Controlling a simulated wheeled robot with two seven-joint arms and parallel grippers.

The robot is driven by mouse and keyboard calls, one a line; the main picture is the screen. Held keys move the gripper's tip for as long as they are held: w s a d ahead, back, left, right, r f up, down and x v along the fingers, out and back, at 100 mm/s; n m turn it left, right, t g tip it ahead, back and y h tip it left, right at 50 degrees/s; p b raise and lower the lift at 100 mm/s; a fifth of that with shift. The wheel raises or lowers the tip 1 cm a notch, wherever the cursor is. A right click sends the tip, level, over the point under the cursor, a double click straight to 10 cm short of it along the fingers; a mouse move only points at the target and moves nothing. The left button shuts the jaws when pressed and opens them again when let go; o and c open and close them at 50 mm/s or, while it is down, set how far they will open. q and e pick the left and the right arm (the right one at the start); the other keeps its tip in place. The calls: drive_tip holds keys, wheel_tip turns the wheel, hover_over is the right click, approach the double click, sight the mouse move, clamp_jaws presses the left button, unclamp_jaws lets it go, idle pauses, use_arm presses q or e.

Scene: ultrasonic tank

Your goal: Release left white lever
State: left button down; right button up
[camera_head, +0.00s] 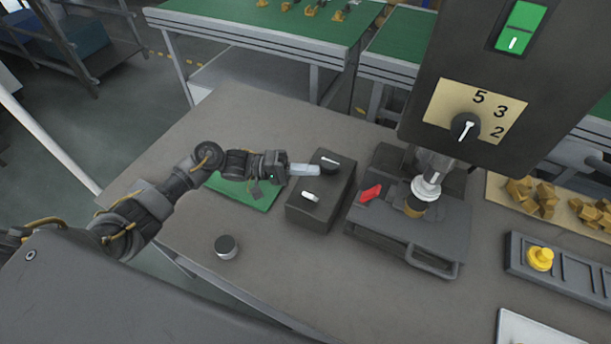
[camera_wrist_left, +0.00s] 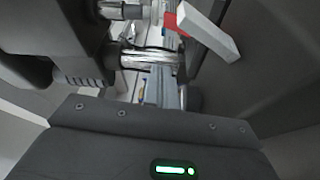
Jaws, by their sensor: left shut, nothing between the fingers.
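A dark box (camera_head: 322,212) stands on the grey table and carries two white levers. One white lever (camera_head: 311,197) is on the nearer part of its top, and the other white lever (camera_head: 330,160) sits on a black round knob at the far side. My left gripper (camera_head: 317,171) is shut and empty. Its pale fingers reach over the box, close to the black knob and partly in front of it; I cannot tell whether they touch. In the left wrist view a white bar (camera_wrist_left: 208,36) with red beside it shows near the fingers. My right gripper is not in view.
Right of the box is a dark press base (camera_head: 410,232) with a red lever (camera_head: 371,192) and a metal spindle. A green mat (camera_head: 262,198) lies under my left wrist. A round knob (camera_head: 226,246) stands nearer. Free table (camera_head: 290,265) lies in front.

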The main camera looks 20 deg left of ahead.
use_arm(q)
drive_tip(key=a, duration=0.1)
drive_tip(key=a+b, duration=0.1)
drive_tip(key=a+f+b, duration=0.1)
drive_tip(key=shift+w+f, duration=0.1)
drive_tip(key=shift+w, duration=0.25)
drive_tip(key=b+v, duration=0.2)
drive_tip(key=v, duration=0.4)
drive_tip(key=shift+s+a, duration=0.15)
drive_tip(key=shift+a, duration=0.15)
